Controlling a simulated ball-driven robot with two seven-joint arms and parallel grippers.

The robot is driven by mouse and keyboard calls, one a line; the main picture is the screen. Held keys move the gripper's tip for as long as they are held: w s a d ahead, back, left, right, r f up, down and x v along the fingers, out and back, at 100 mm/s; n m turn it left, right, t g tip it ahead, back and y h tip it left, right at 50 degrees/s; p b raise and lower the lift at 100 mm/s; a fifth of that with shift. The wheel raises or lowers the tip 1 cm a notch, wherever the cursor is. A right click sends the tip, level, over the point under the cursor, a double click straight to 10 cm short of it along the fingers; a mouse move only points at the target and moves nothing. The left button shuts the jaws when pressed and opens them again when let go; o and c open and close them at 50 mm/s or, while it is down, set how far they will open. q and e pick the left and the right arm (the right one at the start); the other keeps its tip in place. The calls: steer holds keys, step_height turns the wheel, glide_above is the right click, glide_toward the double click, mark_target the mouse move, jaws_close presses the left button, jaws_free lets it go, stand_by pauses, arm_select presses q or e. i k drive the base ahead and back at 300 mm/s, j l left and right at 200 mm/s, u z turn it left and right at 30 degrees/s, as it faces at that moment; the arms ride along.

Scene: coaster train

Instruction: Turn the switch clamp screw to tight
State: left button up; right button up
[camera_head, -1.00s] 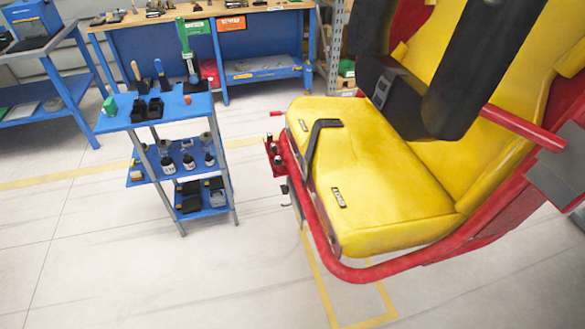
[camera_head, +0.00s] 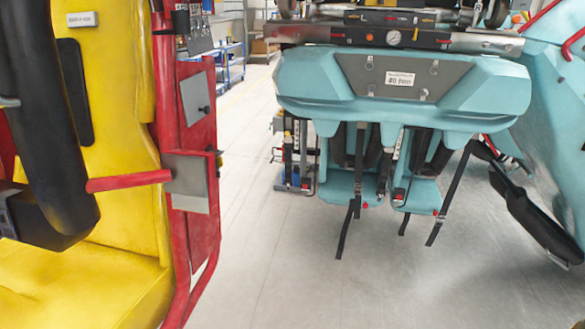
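I cannot make out the switch clamp screw in this view. A red panel (camera_head: 203,130) on the side of the yellow seat carries grey plates, and the upper grey plate (camera_head: 195,98) has a small dark knob on it. A dark box with small switches or labels (camera_head: 192,30) sits at the top of that panel, too small to read. Neither of my grippers shows, so whether they are open or shut is hidden.
The yellow seat (camera_head: 95,262) with its black restraint (camera_head: 45,125) fills the left. A teal coaster car (camera_head: 300,85) with hanging black straps stands at the right. Pale floor (camera_head: 275,270) lies clear between them. Blue shelving (camera_head: 229,62) is at the back.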

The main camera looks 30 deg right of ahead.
mark_target(218, 152)
steer(key=l+z, duration=0.15)
steer(key=z, duration=0.15)
steer(key=u, duration=1.7)
steer(key=l+z, duration=0.15)
steer(key=z, duration=1.5)
steer(key=i+l+u, duration=0.15)
steer(key=u, duration=0.3)
steer(key=l+u, duration=0.45)
steer(key=i+l+u, duration=0.15)
steer(key=l+u, duration=0.15)
steer(key=l, duration=0.8)
steer(key=l+u, duration=0.25)
steer(key=l, duration=0.85)
steer(key=i, duration=0.1)
